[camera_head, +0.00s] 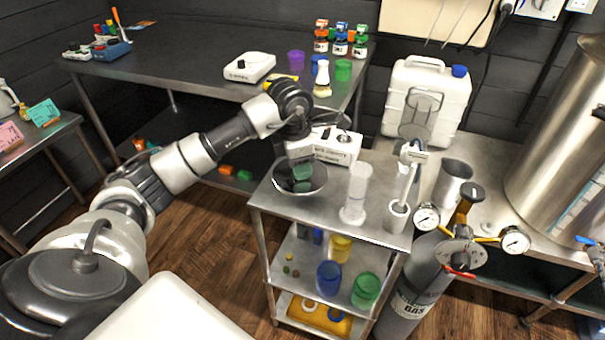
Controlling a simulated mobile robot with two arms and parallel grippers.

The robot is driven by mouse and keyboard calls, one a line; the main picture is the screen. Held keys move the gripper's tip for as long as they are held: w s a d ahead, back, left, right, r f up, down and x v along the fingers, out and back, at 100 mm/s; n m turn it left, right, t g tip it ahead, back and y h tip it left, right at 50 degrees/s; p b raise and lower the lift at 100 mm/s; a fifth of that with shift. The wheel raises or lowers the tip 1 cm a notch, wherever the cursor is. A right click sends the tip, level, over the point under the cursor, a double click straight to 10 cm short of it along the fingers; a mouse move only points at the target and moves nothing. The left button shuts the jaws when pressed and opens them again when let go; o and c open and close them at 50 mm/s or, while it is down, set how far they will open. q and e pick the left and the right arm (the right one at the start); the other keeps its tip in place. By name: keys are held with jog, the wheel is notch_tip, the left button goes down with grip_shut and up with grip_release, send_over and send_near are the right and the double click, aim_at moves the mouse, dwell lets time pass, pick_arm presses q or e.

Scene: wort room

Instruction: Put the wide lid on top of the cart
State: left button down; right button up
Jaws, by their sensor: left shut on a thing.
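The cart (331,210) is a steel trolley with several shelves, standing in the middle of the view. The wide lid (288,184) is a dark, round, flat disc with a greenish part at its middle. It is at the left end of the cart's top. My left gripper (302,167) reaches in from the left, points down and is shut on the lid at its middle. I cannot tell whether the lid touches the cart top or hangs just above it. My right gripper is not in view.
A clear cylinder (356,193) and a white upright holder (398,212) stand on the cart top, right of the lid. A gas cylinder (403,306) with gauges is close on the cart's right.

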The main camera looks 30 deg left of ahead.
pick_arm(q)
notch_tip(320, 180, down, 2)
jog(key=shift+f, duration=0.5)
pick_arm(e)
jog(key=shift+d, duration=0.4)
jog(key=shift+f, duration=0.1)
pick_arm(q)
jog(key=c, duration=0.8)
grip_release()
jog(key=shift+f, duration=0.1)
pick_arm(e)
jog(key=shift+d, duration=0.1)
